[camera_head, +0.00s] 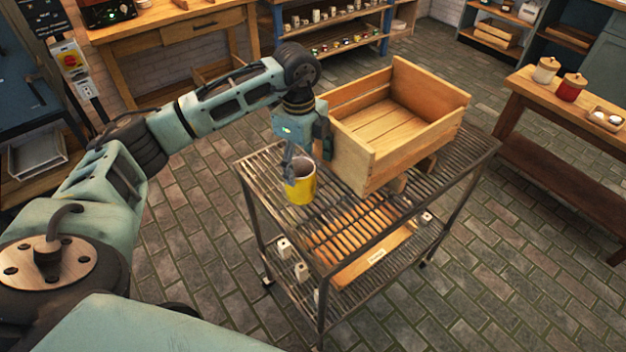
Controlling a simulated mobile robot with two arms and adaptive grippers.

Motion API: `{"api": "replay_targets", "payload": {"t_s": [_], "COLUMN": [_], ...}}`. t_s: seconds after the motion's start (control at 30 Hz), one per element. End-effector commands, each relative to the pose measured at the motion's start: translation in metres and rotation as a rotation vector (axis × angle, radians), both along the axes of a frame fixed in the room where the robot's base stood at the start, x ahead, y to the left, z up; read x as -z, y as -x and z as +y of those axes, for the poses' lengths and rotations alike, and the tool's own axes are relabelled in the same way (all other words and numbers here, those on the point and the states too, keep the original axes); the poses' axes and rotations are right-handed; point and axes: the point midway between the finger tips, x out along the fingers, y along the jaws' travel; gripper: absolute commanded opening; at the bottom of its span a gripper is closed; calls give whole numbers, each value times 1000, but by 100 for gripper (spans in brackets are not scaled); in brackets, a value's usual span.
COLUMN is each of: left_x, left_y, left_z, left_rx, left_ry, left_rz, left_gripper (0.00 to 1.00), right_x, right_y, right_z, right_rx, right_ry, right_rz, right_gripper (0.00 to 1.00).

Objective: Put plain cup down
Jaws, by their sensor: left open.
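A yellow cup (300,188) stands upright at the left part of the slatted metal rack top (262,163), left of a wooden crate. It looks plain yellow with a grey inside. My left gripper (290,162) is just above and at the left rim of the cup, its fingers pointing down. It is open; one finger is close to the rim, and I cannot tell whether it touches. The other finger is partly hidden. My right gripper does not show.
The empty wooden crate (362,158) stands on the rack close to the right of my left gripper. Free slats lie in front of the cup. A wooden table (520,90) at the right holds a white jar (545,70) and a red jar (570,88).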

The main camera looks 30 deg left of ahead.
Motion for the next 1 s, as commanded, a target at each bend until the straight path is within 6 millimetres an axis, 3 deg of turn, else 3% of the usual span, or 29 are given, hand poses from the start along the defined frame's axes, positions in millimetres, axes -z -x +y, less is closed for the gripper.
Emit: {"api": "replay_targets", "payload": {"t_s": [0.13,0.5,0.7,1.0], "left_x": [1,42,70,76], "left_y": [2,8,9,9], "left_z": [15,11,10,10], "left_rx": [-57,-55,-55,-54], "left_ry": [-44,-43,-41,-41], "left_rz": [16,20,16,14], "left_gripper": [78,78,78,77], "right_x": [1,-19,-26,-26], "right_y": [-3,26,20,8], "right_z": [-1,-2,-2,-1], "right_rx": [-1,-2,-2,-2], "right_ry": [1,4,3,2], "right_rz": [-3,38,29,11], "right_gripper": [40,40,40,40]}}
